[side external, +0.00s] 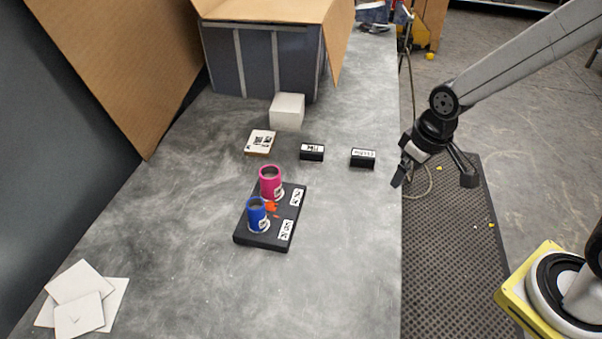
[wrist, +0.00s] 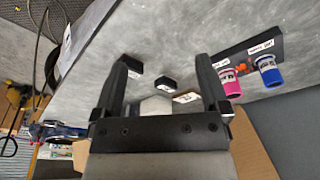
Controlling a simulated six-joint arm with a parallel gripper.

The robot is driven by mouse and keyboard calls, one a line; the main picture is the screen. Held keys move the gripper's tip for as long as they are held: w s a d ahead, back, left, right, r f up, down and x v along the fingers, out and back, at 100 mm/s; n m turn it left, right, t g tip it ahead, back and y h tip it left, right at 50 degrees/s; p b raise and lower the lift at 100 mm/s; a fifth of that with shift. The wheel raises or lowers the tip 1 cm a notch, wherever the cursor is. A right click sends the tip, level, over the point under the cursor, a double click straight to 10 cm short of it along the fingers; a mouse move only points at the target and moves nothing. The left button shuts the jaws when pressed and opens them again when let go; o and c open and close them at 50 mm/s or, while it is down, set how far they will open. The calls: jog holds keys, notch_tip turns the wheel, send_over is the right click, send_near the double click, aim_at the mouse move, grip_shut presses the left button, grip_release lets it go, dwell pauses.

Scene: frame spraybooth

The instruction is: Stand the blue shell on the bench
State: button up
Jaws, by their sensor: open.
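The blue shell (side external: 257,214) is a small open-topped cylinder with a white label. It stands upright on a black base plate (side external: 243,238) that has white labels, on the bench (side external: 330,270). A pink shell (side external: 270,182) stands behind it on the same plate. In the wrist view the blue shell (wrist: 270,72) and the pink shell (wrist: 230,82) show at the right. My gripper (side external: 434,176) is open and empty, off the bench's right edge and well apart from both shells. Its two fingers (wrist: 162,75) also show in the wrist view.
Two black labelled blocks (side external: 312,152) (side external: 362,158), a labelled flat box (side external: 260,142) and a white cube (side external: 287,111) sit behind the plate. A cardboard-sided booth (side external: 265,55) stands at the back. White tiles (side external: 80,300) lie front left. The bench right of the plate is clear.

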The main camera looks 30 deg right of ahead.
jog(key=w+a+n+g, duration=0.1)
jog(key=w+a+n, duration=0.4)
jog(key=w+a, duration=0.6)
jog(key=n+g, duration=0.1)
jog(key=n, duration=0.5)
send_over(257, 215)
jog(key=w+d, duration=0.1)
jog(key=d, duration=0.1)
jog(key=f, duration=0.3)
jog(key=shift+w+a+f, duration=0.15)
jog(key=shift+w+a, duration=0.05)
jog(key=shift+a+f, duration=0.1)
jog(key=shift+a, duration=0.35)
jog(key=shift+f, duration=1.3)
jog(key=shift+f, duration=0.1)
jog(key=shift+w+f, duration=0.1)
jog(key=shift+f, duration=2.4)
jog(key=shift+c, duration=0.2)
